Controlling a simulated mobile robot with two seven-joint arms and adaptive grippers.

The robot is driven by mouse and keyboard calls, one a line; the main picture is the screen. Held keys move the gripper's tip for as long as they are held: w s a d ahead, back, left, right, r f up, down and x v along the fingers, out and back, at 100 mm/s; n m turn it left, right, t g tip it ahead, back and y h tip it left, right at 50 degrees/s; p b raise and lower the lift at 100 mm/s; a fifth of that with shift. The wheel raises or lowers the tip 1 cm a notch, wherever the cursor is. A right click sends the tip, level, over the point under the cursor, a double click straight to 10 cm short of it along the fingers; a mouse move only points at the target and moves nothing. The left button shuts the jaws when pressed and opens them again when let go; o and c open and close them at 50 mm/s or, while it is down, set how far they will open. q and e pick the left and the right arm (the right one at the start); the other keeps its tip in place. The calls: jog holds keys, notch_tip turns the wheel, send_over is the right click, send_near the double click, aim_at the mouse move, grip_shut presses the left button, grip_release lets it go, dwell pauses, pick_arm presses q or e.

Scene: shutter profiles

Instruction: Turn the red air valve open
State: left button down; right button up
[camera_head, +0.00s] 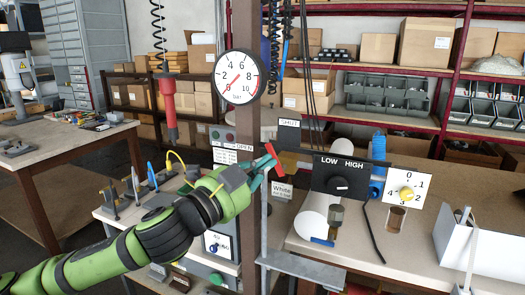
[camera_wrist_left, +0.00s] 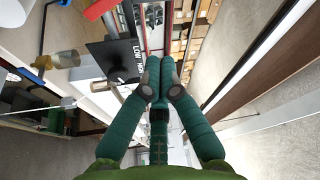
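The red air valve handle (camera_head: 274,158) is a short tilted bar beside the brown post, near an "OPEN" label (camera_head: 244,147). My left gripper (camera_head: 262,163) reaches in from the left, and its teal fingertips are right at the handle; whether they touch it I cannot tell. In the left wrist view my left gripper (camera_wrist_left: 161,72) has its teal fingers drawn together, with nothing seen held between them. A round gauge (camera_head: 237,78) with a red needle is on the post above. My right gripper is not in view.
A red hanging tool (camera_head: 169,105) is on a coiled cord at left. The brown post (camera_head: 247,120) stands close to my gripper.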

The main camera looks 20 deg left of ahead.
aim_at(274, 152)
pick_arm(q)
jog(key=r+p+x, duration=0.1)
jog(key=p+x, duration=0.3)
jog(key=x, duration=0.5)
jog(key=a+f, duration=0.2)
jog(key=a, duration=0.1)
jog(key=shift+a+f+p, duration=0.3)
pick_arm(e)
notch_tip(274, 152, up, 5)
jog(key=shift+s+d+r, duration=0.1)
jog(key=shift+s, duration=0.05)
pick_arm(q)
jog(key=shift+d, duration=0.2)
jog(key=shift+a, duration=0.1)
jog(key=shift+a+f+n+b, duration=0.15)
jog(key=shift+n+b, duration=0.15)
jog(key=shift+b, duration=0.05)
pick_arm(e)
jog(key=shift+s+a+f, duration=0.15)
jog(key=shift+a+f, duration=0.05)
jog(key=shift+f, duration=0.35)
